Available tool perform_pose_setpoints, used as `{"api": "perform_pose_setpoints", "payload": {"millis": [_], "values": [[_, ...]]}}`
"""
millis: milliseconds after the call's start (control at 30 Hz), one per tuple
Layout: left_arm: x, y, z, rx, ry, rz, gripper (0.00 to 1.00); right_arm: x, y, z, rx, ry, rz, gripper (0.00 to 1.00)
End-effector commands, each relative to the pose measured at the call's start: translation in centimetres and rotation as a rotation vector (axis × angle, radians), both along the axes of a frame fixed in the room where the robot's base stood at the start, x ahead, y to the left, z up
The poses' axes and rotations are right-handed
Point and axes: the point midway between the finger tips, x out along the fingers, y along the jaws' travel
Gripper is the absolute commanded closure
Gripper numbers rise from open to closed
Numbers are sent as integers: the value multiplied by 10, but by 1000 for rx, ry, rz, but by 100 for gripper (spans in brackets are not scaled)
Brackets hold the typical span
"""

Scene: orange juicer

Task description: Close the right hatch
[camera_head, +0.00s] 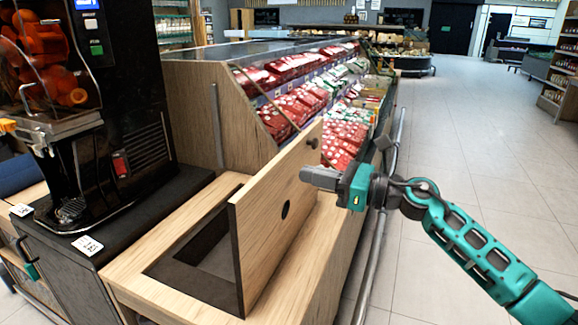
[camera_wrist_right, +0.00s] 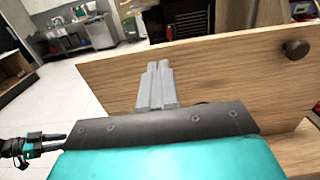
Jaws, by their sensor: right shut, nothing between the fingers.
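The right hatch (camera_head: 270,215) is a light wooden panel with a dark edge. It stands open, raised on its edge and slightly tilted, beside a dark rectangular opening (camera_head: 168,268) in the wooden counter. In the right wrist view the grey fingers (camera_wrist_right: 157,68) overlap the panel, with the knob (camera_wrist_right: 296,49) to the right. My left gripper (camera_head: 28,265) hangs at the far left, small.
A black juicer (camera_head: 120,110) with oranges stands on a dark counter at left. A chilled display (camera_head: 310,105) with red packages stands behind the hatch. A metal rail (camera_head: 370,270) runs along the counter's right side. The tiled floor (camera_head: 460,140) at right is clear.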

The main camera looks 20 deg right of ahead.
Motion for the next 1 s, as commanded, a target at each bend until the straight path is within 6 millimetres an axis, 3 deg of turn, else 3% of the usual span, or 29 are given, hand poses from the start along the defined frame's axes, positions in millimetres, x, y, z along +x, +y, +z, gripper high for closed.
{"api": "perform_pose_setpoints", "payload": {"millis": [333, 1000], "values": [[-5, 2, 2, 7, 6, 2, 57, 35, 32, 3, 3, 0, -1, 100], [-5, 2, 8, 3, 2, 8, 57, 45, 40, 5, -14, 16, 0, 100]]}}
